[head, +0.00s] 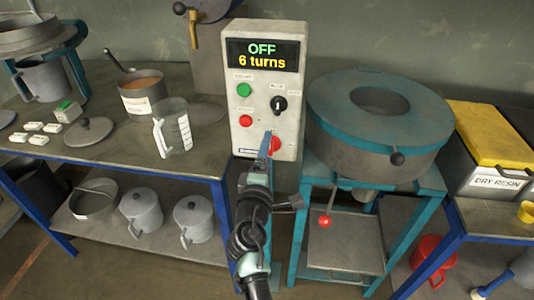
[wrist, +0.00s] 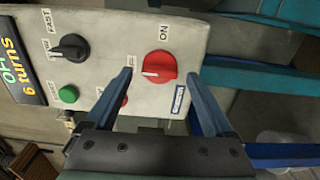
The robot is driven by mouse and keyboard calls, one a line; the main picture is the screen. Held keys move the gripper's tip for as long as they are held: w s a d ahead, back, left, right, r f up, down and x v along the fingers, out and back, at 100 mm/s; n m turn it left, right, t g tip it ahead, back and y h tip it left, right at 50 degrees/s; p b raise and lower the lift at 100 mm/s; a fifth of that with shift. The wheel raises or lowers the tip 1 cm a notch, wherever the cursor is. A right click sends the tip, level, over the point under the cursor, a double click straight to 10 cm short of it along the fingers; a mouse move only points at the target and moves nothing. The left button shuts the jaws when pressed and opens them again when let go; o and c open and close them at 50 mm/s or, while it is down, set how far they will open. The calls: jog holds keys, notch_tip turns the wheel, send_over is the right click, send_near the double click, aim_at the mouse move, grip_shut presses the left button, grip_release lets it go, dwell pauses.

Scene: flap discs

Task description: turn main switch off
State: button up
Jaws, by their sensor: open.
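The red main switch (head: 277,144) is a round knob low on the grey control box (head: 285,62), partly hidden by my gripper in the head view. In the wrist view the knob (wrist: 160,66) shows clearly between my fingertips, with its white mark pointing left. The label "ON" (wrist: 165,33) lies above the knob there, and the mark does not point at it. The box's display (head: 262,55) reads "OFF" and "6 turns". My gripper (wrist: 160,76) is open, its fingers on either side of the knob; I cannot tell whether they touch it.
The box also carries a green button (head: 244,89), a red button (head: 246,121) and a black selector knob (head: 279,105). A round grey-teal machine (head: 340,145) stands close on the right. A clear measuring jug (head: 173,128) stands on the table to the left.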

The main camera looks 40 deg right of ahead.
jog(key=v, duration=1.3)
jog(key=shift+d, duration=0.1)
